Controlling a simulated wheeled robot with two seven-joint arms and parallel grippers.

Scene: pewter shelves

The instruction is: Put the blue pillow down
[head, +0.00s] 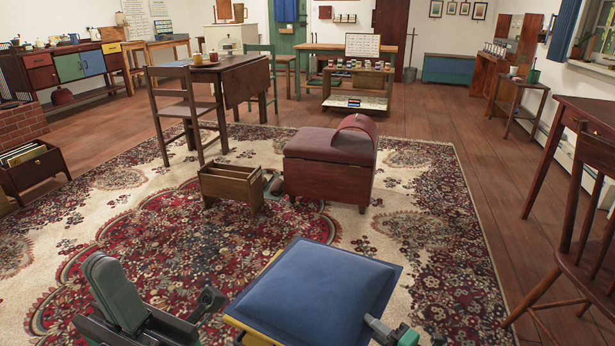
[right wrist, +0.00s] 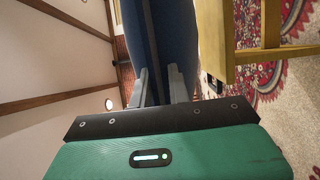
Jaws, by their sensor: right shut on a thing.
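The blue pillow (head: 312,284) is flat, square and dark-edged, at the bottom middle of the head view. My right gripper (head: 378,326) is at its near right edge. In the right wrist view, the fingers of my right gripper (right wrist: 161,82) are shut on the pillow (right wrist: 158,35). The pillow lies level over a yellow wooden piece of furniture (right wrist: 212,45), very close to its top; I cannot tell whether they touch. My left gripper (head: 207,302) is left of the pillow, apart from it; its jaw opening cannot be made out.
A patterned rug (head: 120,240) covers the floor. Ahead stand a wooden rack (head: 230,188) and a red padded chest (head: 330,160). A drop-leaf table (head: 245,80) and a chair (head: 185,110) stand farther back. A wooden chair (head: 590,240) is at right. Open rug lies between.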

